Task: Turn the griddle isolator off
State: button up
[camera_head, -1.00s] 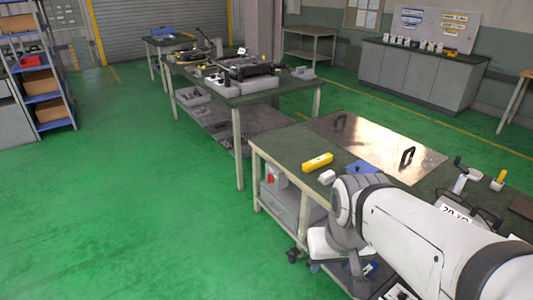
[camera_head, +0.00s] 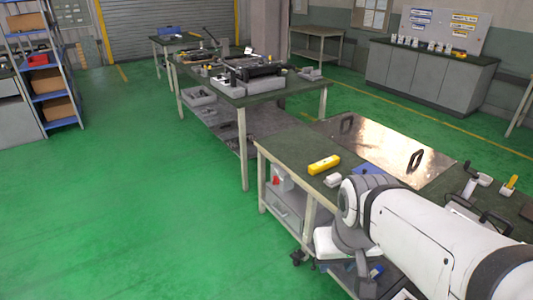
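A pale grey box with a red part (camera_head: 276,181), which may be the griddle isolator, is fixed below the near bench top at its left end. It is small, and I cannot read its switch position. A shiny metal plate with two black handles (camera_head: 375,150), perhaps the griddle, lies on the near bench (camera_head: 300,150). My white arm reaches in from the lower right and bends down at the bench's front edge. Small dark parts at its low end, perhaps my gripper (camera_head: 298,258), are right of and below the grey box, apart from it. Their opening is unclear.
A yellow block (camera_head: 324,165) and a small white block (camera_head: 332,181) lie on the near bench. A second bench (camera_head: 290,95) with equipment stands behind. A blue-framed shelf (camera_head: 62,122) is at far left. The green floor (camera_head: 130,220) on the left is clear.

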aim_at(275, 180)
jog(key=u, duration=0.15)
jog(key=i, duration=1.4)
jog(key=u, duration=0.5)
jog(key=i, duration=0.7)
jog(key=u, duration=0.1)
jog(key=k, duration=0.9)
jog(key=u, duration=0.2)
jog(key=i, duration=0.85)
jog(key=z, duration=0.05)
